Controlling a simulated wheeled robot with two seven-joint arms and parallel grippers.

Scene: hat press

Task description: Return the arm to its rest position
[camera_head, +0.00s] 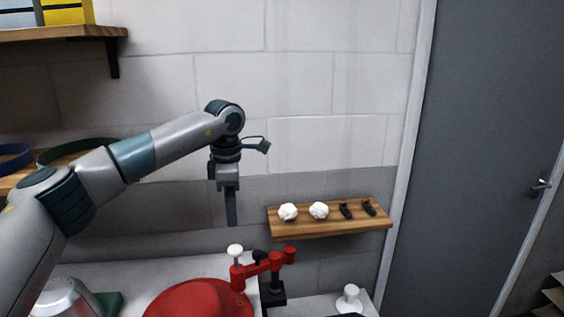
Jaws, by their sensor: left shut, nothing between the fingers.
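My left arm comes in from the left and bends at a raised joint. My left gripper (231,208) hangs pointing down from it, in front of the tiled wall. Its fingers are together, with nothing between them. It is above the red press (263,267) and apart from it. The right gripper does not show.
A red hat-like dome (201,301) sits on the light table (100,269). A white knob-shaped piece (348,298) stands right of the press. A small wooden shelf (333,228) holds two white lumps (318,210) and two dark pieces (369,207). A grey door (490,130) is at right.

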